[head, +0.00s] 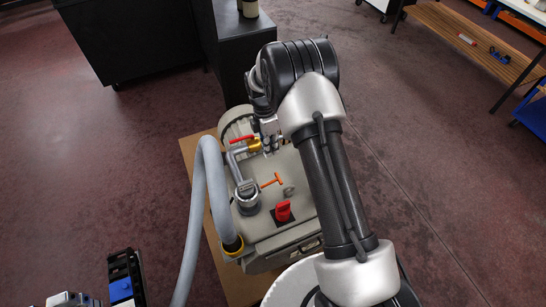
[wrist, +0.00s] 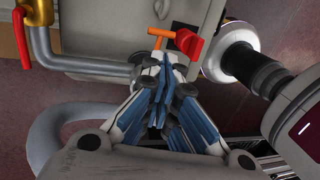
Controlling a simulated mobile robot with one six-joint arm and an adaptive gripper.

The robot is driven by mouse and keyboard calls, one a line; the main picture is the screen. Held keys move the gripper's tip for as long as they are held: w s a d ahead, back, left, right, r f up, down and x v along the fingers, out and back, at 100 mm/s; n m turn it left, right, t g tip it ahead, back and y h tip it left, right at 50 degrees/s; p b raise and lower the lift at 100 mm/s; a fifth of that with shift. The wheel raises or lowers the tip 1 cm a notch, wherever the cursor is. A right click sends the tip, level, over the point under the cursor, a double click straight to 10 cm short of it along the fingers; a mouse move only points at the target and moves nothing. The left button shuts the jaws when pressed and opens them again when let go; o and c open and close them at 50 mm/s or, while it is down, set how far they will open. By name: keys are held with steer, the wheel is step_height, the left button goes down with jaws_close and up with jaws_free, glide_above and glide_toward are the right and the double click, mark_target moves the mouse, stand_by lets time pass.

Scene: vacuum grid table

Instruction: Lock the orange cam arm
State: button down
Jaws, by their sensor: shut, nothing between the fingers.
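The orange cam arm (head: 271,180) is a small T-shaped handle on top of the beige machine (head: 295,185). In the wrist view the orange arm (wrist: 183,42) shows just beyond my fingertips, beside a red part (wrist: 192,50). My gripper (wrist: 165,80) is shut and empty, its blue-padded fingers together. It points toward the orange arm, and I cannot tell whether it touches it. In the head view my gripper (head: 268,140) is partly hidden by my wrist, over the machine's far part.
A red-handled valve (head: 242,138) on a bent pipe stands left of the orange arm. A red knob (head: 283,211) sits nearer the front. A thick grey hose (head: 200,200) loops along the left side.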

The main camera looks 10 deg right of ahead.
mark_target(277, 177)
step_height(277, 177, down, 12)
steer(key=s+b, duration=0.2)
steer(key=b, duration=0.1)
steer(key=shift+s+d+f, duration=0.15)
steer(key=shift+d+f, duration=0.1)
steer(key=shift+d, duration=0.15)
steer(key=shift+d+f+b, duration=0.3)
steer(key=shift+f+b, duration=0.05)
stand_by(0.4)
steer(key=shift+d+f+b, duration=0.25)
steer(key=shift+f+b, duration=0.2)
steer(key=shift+f, duration=0.05)
steer(key=shift+d+f+b, duration=0.35)
steer(key=shift+f+b, duration=0.35)
steer(key=shift+f, duration=0.15)
steer(key=shift+w+f+b, duration=0.2)
steer(key=shift+f+b, duration=1.05)
steer(key=shift+f, duration=0.45)
steer(key=shift+d+r, duration=0.1)
